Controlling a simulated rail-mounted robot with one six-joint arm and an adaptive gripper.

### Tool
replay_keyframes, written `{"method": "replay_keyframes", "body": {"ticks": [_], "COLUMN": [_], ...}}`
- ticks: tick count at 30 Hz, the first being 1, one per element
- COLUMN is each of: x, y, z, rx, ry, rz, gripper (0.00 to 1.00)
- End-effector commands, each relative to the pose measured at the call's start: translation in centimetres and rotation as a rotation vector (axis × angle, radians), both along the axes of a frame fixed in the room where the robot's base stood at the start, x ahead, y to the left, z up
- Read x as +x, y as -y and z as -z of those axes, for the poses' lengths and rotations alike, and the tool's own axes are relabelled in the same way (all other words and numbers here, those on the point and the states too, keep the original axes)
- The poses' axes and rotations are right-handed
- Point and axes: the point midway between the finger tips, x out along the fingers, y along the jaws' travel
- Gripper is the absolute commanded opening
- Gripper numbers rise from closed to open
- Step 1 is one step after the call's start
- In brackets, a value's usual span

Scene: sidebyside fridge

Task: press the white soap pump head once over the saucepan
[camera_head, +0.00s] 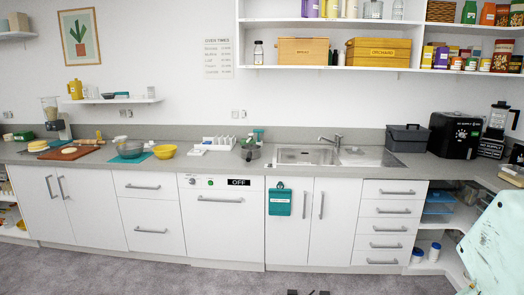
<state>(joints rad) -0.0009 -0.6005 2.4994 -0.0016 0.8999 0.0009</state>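A small dark grey pan (250,152), which looks like the saucepan, stands on the counter just left of the sink. A small teal item (259,135) stands right behind it, by the wall. I cannot tell whether this is the soap bottle, and no white pump head can be made out clearly. Dark tips at the bottom edge look like my gripper (308,292). They are mostly cut off by the frame, low in front of the cabinets and far from the pan. Whether they are open or shut does not show.
The sink (305,155) with its tap (331,139) lies right of the pan. A white rack (218,143) and a yellow bowl (165,151) stand to its left. A grey bin (408,137) and a black appliance (455,135) stand at right. The floor (140,270) in front is clear.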

Motion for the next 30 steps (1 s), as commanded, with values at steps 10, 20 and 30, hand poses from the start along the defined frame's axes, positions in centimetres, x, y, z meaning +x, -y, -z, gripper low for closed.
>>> {"method": "replay_keyframes", "body": {"ticks": [10, 20, 30], "x": [0.00, 0.00, 0.00], "y": [0.00, 0.00, 0.00], "z": [0.00, 0.00, 0.00], "rx": [0.000, 0.000, 0.000], "ry": [0.000, 0.000, 0.000], "rz": [0.000, 0.000, 0.000], "gripper": [0.40, 0.23, 0.00]}}
